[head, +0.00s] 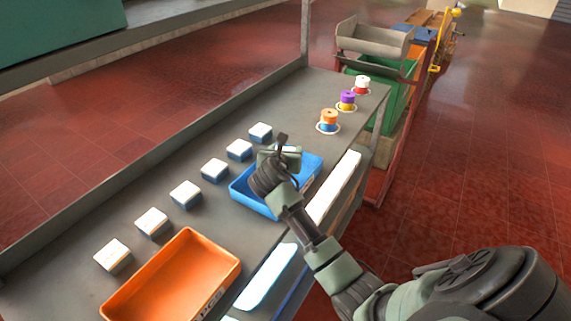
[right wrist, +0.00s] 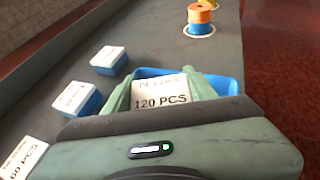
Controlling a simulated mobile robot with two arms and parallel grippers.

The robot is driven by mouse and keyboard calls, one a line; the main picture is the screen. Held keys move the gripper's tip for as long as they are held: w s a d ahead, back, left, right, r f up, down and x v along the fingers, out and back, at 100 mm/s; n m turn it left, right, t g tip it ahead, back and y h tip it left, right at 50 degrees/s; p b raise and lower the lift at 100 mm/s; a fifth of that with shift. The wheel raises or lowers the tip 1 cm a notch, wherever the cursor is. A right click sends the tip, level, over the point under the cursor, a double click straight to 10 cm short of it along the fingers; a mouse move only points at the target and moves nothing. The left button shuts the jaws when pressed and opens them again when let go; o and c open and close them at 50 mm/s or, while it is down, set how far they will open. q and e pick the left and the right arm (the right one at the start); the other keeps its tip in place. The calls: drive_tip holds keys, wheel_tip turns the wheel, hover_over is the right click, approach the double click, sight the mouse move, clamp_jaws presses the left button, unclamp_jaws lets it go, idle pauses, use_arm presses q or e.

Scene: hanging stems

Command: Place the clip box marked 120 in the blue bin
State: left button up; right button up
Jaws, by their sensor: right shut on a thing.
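The clip box marked 120 PCS (right wrist: 160,97) is between the two green fingers of my right gripper (head: 283,154), label facing the wrist camera. In the head view the gripper mostly hides it. My right gripper is shut on this box and holds it over the blue bin (head: 242,195). The bin's blue wall also shows behind the box in the right wrist view (right wrist: 228,86). I cannot tell whether the box touches the bin floor. My left gripper is not in view.
A row of several white-topped boxes (head: 186,193) runs along the grey shelf, left of the blue bin. An orange bin (head: 225,253) stands at the front. Three stacks of coloured spools, one orange and blue (head: 328,120), stand at the far end. A shelf post (head: 305,35) rises behind.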

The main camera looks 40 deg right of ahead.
drive_tip(key=shift+f, duration=2.5)
drive_tip(key=o, duration=1.4)
drive_tip(key=shift+f, duration=0.15)
drive_tip(key=shift+c, duration=0.2)
drive_tip(key=shift+s+a+r, duration=0.15)
drive_tip(key=shift+a+r, duration=0.05)
drive_tip(key=shift+r, duration=0.05)
drive_tip(key=v, duration=1.1)
drive_tip(key=shift+s+a, duration=0.2)
drive_tip(key=shift+s, duration=0.05)
